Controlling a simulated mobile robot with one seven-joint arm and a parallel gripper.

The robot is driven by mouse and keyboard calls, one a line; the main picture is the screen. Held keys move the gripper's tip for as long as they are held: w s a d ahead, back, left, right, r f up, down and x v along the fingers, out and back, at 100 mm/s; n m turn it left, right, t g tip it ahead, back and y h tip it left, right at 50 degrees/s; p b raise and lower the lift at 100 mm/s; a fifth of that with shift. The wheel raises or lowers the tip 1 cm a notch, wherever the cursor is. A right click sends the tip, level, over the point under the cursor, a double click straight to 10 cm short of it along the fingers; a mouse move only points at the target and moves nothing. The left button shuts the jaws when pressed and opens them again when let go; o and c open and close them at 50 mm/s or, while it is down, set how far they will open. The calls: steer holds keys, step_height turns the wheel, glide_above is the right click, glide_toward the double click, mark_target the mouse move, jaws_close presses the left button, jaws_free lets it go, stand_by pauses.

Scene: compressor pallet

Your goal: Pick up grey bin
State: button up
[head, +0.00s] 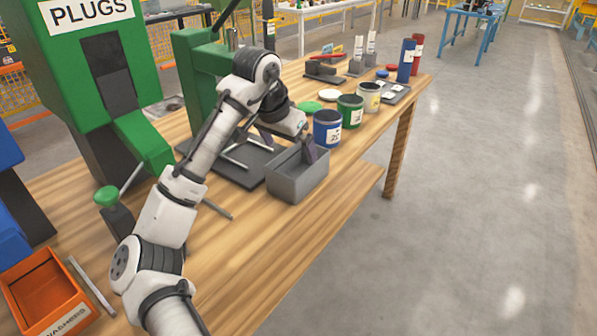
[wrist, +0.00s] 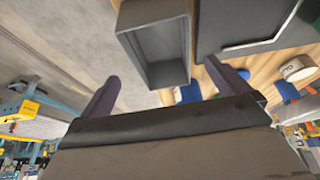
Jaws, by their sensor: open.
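The grey bin (head: 298,186) is an open, empty-looking box near the front edge of the wooden workbench. In the wrist view the bin (wrist: 153,14) is at the top centre, its open mouth showing between and beyond my fingertips. My gripper (head: 288,145) is open, above and by the far side of the bin. One dark finger overlaps the bin's far right rim in the head view; I cannot tell whether it touches. In the wrist view both fingers of my gripper (wrist: 163,76) are spread, with nothing held between them.
Blue (head: 327,130), green (head: 350,112) and white (head: 368,97) cans stand right behind the bin. A dark plate (head: 240,165) with a metal rod and a green press (head: 200,70) are to its left. An orange washers bin (head: 45,290) sits front left.

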glide_toward(298, 170)
steer(key=f, duration=0.1)
steer(key=s+d+f, duration=0.2)
steer(key=shift+f+p, duration=0.35)
steer(key=shift+f, duration=0.05)
steer(key=c, duration=0.9)
